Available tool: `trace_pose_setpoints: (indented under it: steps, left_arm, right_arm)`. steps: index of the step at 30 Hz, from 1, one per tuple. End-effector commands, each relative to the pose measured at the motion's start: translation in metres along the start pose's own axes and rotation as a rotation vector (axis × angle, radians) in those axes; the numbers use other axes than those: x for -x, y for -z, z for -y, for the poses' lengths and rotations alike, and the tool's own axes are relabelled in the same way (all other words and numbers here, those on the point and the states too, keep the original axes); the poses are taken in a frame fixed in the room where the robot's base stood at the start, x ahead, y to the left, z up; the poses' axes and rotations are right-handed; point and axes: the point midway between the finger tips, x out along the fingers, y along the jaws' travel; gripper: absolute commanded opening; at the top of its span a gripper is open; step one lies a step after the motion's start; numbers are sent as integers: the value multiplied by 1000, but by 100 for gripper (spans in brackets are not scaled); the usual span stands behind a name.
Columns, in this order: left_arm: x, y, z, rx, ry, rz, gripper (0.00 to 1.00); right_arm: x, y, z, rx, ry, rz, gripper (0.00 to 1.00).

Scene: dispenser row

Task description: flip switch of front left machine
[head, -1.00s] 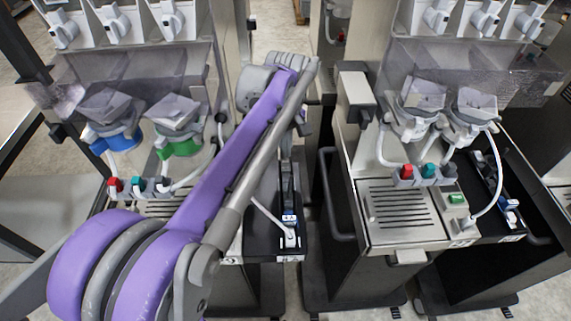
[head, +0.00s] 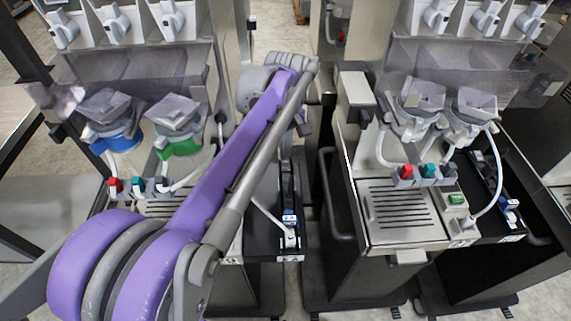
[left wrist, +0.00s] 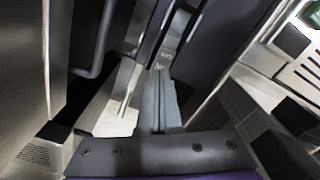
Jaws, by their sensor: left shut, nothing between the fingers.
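The left machine (head: 230,250) stands under my left arm in the head view, with a blue hopper cup (head: 118,138) and a green one (head: 180,146). A red knob (head: 115,185) and a teal knob (head: 138,185) sit below them. In the left wrist view my left gripper (left wrist: 158,75) is shut and empty, over a narrow dark gap beside grey panels. I cannot tell whether it touches anything. In the head view its fingertips are not clearly visible. My right gripper is not in view.
A similar machine (head: 410,238) stands to the right, with a slotted drip tray (head: 402,208) and a green switch (head: 456,198). A dark handle rail (head: 328,190) borders the gap between the machines.

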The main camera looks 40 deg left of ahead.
Motion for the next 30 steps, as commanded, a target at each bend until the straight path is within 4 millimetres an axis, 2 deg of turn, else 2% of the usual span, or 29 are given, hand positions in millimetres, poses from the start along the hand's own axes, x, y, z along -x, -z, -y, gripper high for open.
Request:
trace_pose_setpoints:
  steps: [30]
  left_arm:
    - [-10,0,0,0,0,0,0]
  right_arm:
    - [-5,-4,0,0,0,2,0]
